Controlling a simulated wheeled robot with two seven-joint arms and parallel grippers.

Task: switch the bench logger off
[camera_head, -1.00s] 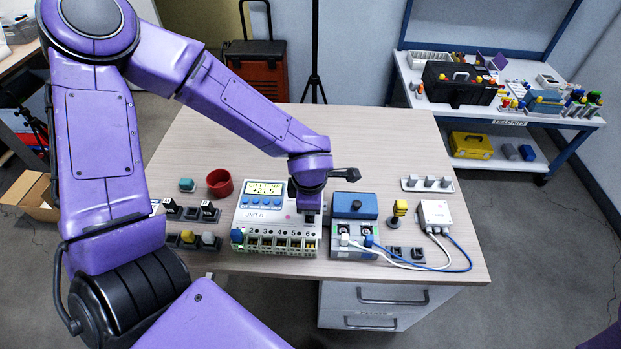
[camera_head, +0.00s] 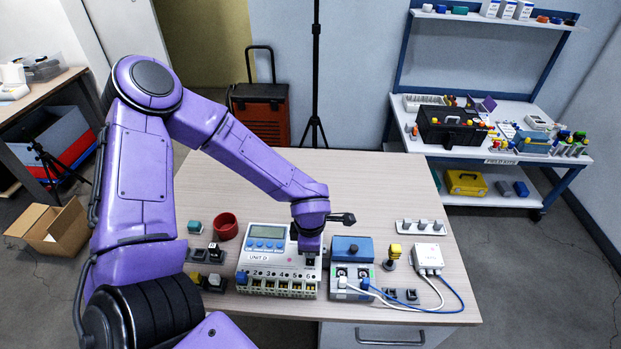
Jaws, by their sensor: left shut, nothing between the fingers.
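The bench logger (camera_head: 285,274) is a white box marked UNIT D on the wooden table. My left gripper (camera_head: 309,260) is shut and empty, pointing down at the right part of the logger's top face. Its fingertips are at or just above the surface; I cannot tell if they touch. The gripper hides whatever is directly beneath it. My right gripper is not in view.
A blue-topped unit (camera_head: 352,249) with cables stands close to the right of the logger. A white sensor box (camera_head: 428,256) is further right. A red cup (camera_head: 227,227) and small blocks are to the left. The back of the table (camera_head: 375,180) is clear.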

